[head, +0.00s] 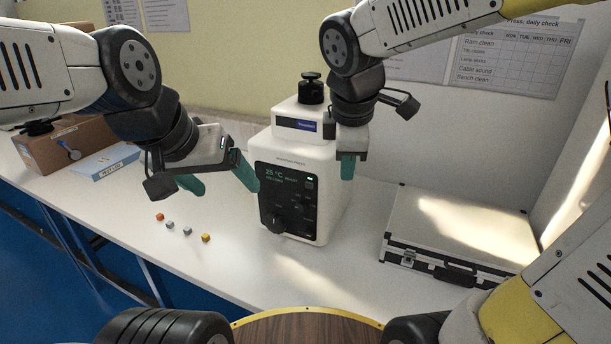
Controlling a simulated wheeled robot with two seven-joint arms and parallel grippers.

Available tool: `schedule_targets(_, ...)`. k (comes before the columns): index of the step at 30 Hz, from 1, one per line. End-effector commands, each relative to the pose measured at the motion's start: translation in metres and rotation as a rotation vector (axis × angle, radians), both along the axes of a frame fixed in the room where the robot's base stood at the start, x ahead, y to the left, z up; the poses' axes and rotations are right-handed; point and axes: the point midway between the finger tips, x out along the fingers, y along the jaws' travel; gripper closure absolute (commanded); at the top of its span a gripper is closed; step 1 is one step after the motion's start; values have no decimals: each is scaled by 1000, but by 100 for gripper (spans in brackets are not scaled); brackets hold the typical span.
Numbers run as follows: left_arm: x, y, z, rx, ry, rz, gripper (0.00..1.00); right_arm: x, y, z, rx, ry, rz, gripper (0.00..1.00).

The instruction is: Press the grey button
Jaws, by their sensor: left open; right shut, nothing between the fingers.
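A white press machine (318,215) stands on the table, with a black front panel (285,203). The panel carries a lit display reading 25 °C, a dark round knob (273,222) low on the left, and several small buttons on the right side. These are too small for me to tell clearly which is grey. My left gripper (219,186) is open and empty, left of the panel, with one fingertip close to its left edge. My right gripper (347,178) is shut and empty, with its fingers pointing down at the machine's right side.
Several small cubes (187,231) lie on the table left of the machine. A silver case (455,228) lies to the right. A cardboard box (62,150) and a blue-white box (105,160) stand at the back left. The table in front of the machine is clear.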

Motion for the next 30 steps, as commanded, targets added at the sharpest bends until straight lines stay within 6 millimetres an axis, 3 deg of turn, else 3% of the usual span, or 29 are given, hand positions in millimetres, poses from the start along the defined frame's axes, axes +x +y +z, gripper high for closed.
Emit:
schedule_targets(6,0,0,0,0,0,0,18,30,52,-13,-267,71,562,100)
schedule_targets(13,0,0,0,0,0,0,18,49,96,-24,-445,114,992,100)
schedule_targets(19,0,0,0,0,0,0,18,54,111,-28,-504,127,1137,100)
schedule_targets(30,0,0,0,0,0,0,18,55,112,-29,-508,127,1147,100)
